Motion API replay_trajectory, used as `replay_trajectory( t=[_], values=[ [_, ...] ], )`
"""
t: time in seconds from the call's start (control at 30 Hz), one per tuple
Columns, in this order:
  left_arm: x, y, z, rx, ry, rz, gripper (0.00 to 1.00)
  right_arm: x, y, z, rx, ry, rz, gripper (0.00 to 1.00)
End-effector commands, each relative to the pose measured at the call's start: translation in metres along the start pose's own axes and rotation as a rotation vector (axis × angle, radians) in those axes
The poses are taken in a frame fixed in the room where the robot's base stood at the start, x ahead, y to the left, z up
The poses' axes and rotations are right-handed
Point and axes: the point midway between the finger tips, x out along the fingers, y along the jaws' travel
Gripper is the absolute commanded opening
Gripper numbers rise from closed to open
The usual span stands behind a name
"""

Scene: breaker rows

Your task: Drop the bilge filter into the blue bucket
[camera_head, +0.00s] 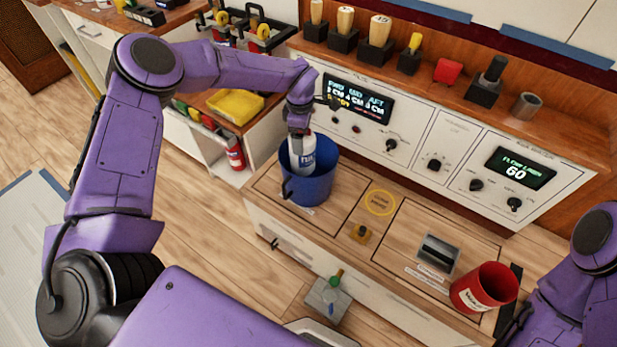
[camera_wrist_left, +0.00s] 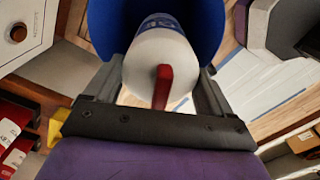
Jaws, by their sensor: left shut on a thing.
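The blue bucket (camera_head: 312,186) stands on the wooden counter in the middle of the head view. The bilge filter (camera_head: 302,154), a white cylinder with blue lettering, is upright inside the bucket's mouth, its lower part hidden by the rim. My left gripper (camera_head: 299,135) reaches down from above and is shut on the filter's upper end. In the left wrist view the filter (camera_wrist_left: 162,62) sits between the two fingers (camera_wrist_left: 163,85), with a red piece on it and the blue bucket (camera_wrist_left: 212,25) around it. Whether the filter touches the bucket's bottom is hidden. My right gripper is not visible.
A red bucket (camera_head: 484,287) stands at the counter's right end near my right arm. A control panel (camera_head: 400,140) rises behind the counter, with several knobs and levers. A yellow tray (camera_head: 236,105) lies on the bench to the left.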

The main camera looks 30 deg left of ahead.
Motion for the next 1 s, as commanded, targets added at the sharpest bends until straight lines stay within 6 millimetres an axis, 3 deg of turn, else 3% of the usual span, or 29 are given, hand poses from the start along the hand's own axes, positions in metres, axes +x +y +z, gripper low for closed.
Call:
replay_trajectory(
  t=[0.17,0.2,0.23,0.27,0.57,0.9,1.0],
  values=[
    [-0.002,0.001,0.000,0.000,-0.001,0.002,0.10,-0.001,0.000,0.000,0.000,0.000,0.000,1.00],
    [-0.002,0.001,0.000,0.000,-0.001,0.002,0.87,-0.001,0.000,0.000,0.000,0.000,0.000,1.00],
    [-0.002,0.001,0.000,0.000,-0.001,0.002,0.97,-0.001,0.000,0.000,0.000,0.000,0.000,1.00],
    [-0.002,0.001,0.000,0.000,-0.001,0.001,1.00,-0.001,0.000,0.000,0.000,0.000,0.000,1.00],
    [-0.008,0.000,0.000,0.000,-0.001,0.001,1.00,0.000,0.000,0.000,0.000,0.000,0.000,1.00],
    [-0.085,0.001,0.000,0.000,-0.002,0.004,1.00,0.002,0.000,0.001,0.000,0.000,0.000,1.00],
    [-0.099,0.001,0.000,-0.001,-0.001,0.003,1.00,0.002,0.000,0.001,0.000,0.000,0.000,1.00]
  ],
)
